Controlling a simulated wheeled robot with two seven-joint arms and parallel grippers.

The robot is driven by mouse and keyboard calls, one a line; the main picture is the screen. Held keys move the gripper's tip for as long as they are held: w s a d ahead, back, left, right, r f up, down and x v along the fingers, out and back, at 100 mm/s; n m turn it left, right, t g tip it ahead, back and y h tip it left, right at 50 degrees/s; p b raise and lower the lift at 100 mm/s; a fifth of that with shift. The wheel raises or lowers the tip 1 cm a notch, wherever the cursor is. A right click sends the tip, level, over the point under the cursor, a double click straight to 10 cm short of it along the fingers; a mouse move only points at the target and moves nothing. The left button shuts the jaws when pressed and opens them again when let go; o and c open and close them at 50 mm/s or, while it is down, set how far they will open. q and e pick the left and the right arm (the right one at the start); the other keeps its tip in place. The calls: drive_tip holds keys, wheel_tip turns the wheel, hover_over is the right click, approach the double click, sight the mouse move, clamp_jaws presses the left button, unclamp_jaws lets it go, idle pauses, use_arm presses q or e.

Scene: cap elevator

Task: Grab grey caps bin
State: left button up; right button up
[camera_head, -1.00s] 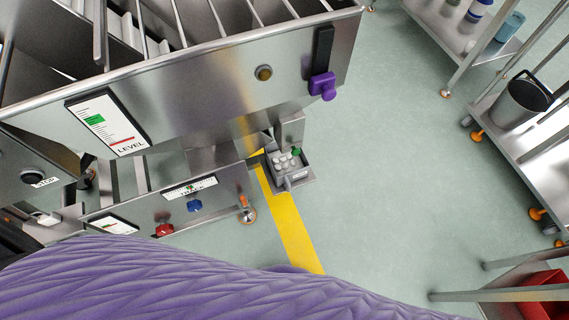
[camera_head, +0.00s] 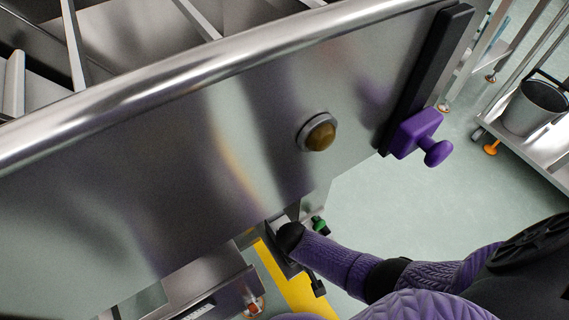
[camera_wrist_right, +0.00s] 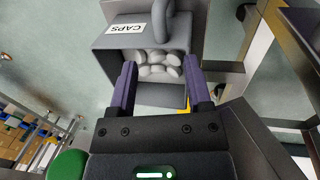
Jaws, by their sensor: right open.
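The grey caps bin (camera_wrist_right: 110,42) shows in the right wrist view, with a white CAPS label and a grey loop handle (camera_wrist_right: 180,28). Several pale round caps (camera_wrist_right: 158,64) lie in it. My right gripper (camera_wrist_right: 160,74) is open, with its two purple fingers on either side of the bin's near part. I cannot tell whether they touch it. In the head view my right arm (camera_head: 345,262) reaches down to the bin area below the machine, and the arm and the machine hide most of the bin. My left gripper is not in view.
The large steel machine panel (camera_head: 200,150) fills the head view, with a brown round button (camera_head: 318,133) and a purple slider knob (camera_head: 418,135). A green knob (camera_head: 320,225) is close to my right arm. A bucket (camera_head: 535,105) stands on a cart at right.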

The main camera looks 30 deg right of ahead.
drive_tip(key=f+b, duration=0.1)
drive_tip(key=f, duration=0.1)
drive_tip(key=s+f+b, duration=0.1)
drive_tip(key=f+b, duration=0.1)
drive_tip(key=f, duration=0.1)
drive_tip(key=d+f+b, duration=0.1)
drive_tip(key=f+b, duration=0.1)
drive_tip(key=shift+s+d+f, duration=0.1)
drive_tip(key=shift+s+f, duration=0.1)
drive_tip(key=shift+s, duration=0.05)
drive_tip(key=shift+d+f+b, duration=0.1)
drive_tip(key=shift+f+b, duration=0.2)
drive_tip(key=shift+b, duration=0.05)
drive_tip(key=shift+w+r, duration=0.15)
drive_tip(key=shift+r, duration=0.2)
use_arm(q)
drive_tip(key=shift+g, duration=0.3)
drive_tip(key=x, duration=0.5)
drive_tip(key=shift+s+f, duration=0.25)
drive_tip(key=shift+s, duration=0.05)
use_arm(e)
clamp_jaws()
